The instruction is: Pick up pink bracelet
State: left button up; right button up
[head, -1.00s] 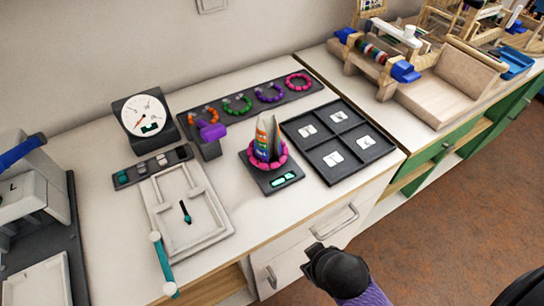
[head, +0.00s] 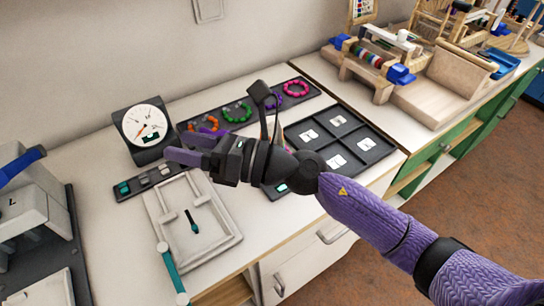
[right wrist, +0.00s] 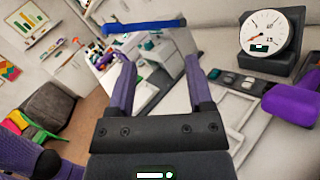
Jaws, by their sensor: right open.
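A pink beaded bracelet (head: 295,87) lies at the right end of the long dark bracelet board (head: 313,89), beside purple, green (head: 237,111) and orange (head: 203,124) ones. A second pink bracelet around a cone-like holder on a small dark scale is hidden behind my right arm. My right gripper (head: 178,146) is open and empty above the counter, pointing left, in front of the dial and away from both pink bracelets. Its two purple fingers stand apart in the right wrist view (right wrist: 157,65). My left gripper is not in view.
A dark four-compartment tray (head: 376,150) with white cards lies right of my arm. A dial gauge (head: 143,125) stands at the back left, a white framed board (head: 193,225) in front.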

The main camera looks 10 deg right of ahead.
jog(key=w+d+f+n+g+h, duration=0.2)
jog(key=d+f+n+g+h, duration=0.4)
jog(key=f+n+h, duration=0.5)
jog(key=w+d+r+n+t+h, duration=0.1)
jog(key=w+d+r+n+h, duration=0.15)
jog(key=d+h, duration=0.6)
jog(key=w+f+y+b, duration=0.1)
jog(key=f, duration=0.2)
jog(key=w+d+f+b, duration=0.1)
jog(key=f, duration=0.2)
jog(key=d+f+y+b, duration=0.1)
jog(key=f, duration=0.3)
jog(key=shift+w+y+b, duration=0.35)
jog(key=shift+w, duration=0.05)
jog(key=shift+w+a+f, duration=0.1)
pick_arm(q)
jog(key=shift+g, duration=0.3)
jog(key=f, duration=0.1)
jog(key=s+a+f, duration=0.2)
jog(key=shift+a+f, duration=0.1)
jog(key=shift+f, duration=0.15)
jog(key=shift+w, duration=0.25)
pick_arm(e)
grip_shut()
